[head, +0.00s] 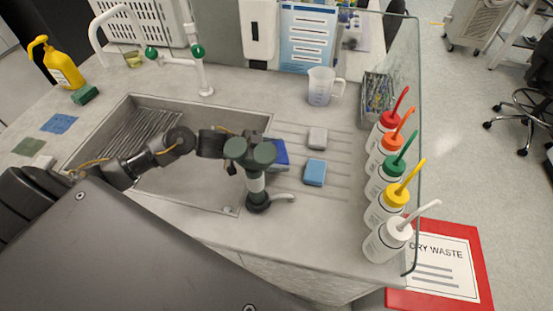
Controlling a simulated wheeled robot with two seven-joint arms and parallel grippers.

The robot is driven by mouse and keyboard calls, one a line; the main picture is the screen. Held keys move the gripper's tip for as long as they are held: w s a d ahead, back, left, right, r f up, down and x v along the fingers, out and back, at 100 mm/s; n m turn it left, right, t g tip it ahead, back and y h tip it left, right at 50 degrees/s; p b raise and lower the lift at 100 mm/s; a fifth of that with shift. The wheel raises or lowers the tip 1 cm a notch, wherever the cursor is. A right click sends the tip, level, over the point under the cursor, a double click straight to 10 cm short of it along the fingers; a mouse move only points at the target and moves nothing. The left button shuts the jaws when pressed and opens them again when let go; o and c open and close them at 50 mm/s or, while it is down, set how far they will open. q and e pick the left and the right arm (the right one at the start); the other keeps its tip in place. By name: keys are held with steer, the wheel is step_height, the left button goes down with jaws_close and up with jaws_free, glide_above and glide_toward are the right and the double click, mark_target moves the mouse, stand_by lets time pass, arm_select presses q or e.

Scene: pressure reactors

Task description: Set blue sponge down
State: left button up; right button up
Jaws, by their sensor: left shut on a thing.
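My left gripper (212,142) reaches in from the left over the sink, low behind the dark green twin-headed fixture (250,150). Its fingertips are hidden by that fixture. A deep blue sponge (281,152) shows just right of the fixture, in line with the gripper, by the sink's right edge. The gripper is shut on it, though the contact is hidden. I cannot tell whether the sponge touches the surface below. A lighter blue sponge (315,172) and a grey sponge (317,138) lie on the ribbed drainboard (340,185). My right gripper is not in view.
The fixture stands at the sink's front right. Several wash bottles (384,240) line the counter's right side beside a glass panel (411,150). A measuring jug (320,88) stands behind the drainboard. Free drainboard lies around the two sponges.

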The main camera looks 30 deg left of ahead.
arm_select(q)
step_height(320, 180, up, 14)
steer(key=shift+r+b, duration=0.25)
steer(key=shift+b, duration=0.05)
